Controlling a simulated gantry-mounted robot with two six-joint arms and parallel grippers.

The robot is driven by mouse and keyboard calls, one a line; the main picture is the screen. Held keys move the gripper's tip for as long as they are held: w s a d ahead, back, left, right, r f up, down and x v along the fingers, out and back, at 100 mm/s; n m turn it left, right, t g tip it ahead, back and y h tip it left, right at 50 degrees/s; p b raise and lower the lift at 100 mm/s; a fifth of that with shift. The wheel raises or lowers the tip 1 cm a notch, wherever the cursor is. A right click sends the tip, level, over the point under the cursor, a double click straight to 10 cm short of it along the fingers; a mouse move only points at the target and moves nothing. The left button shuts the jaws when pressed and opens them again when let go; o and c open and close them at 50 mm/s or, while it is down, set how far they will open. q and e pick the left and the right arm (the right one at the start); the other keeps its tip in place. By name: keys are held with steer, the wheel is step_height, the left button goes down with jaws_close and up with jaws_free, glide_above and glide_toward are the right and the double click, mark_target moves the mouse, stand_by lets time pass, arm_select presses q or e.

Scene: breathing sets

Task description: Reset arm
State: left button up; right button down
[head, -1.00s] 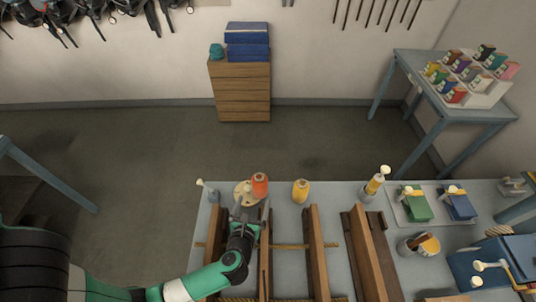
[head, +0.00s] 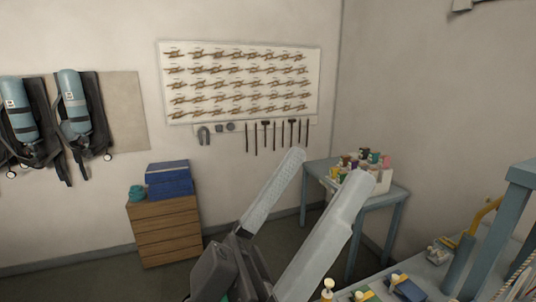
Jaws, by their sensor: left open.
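My left gripper (head: 322,174) is raised close to the head camera in the lower middle. Its two long pale fingers point up and to the right. They are spread apart with nothing between them, so it is open and empty. Its dark grey body (head: 225,268) shows at the bottom, and most of the arm is below the frame. My right gripper is out of view.
A wooden drawer unit (head: 163,232) with blue boxes (head: 169,180) stands at the back left. A blue-grey side table (head: 390,190) holds small coloured items behind the fingers. Part of a workbench (head: 440,275) shows at the lower right. Breathing sets (head: 78,110) hang on the left wall.

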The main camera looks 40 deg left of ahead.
arm_select(q)
steer(key=a+r+y+p, duration=0.2)
steer(key=r+y+p, duration=0.1)
steer(key=r+p, duration=0.3)
steer(key=a+r+y+p, duration=0.1)
steer(key=r+y+p, duration=0.2)
steer(key=r+p, duration=0.4)
step_height(320, 180, up, 3)
steer(key=shift+s+a+t+y, duration=0.3)
steer(key=shift+s+a+t, duration=0.05)
steer(key=shift+s+t, duration=0.1)
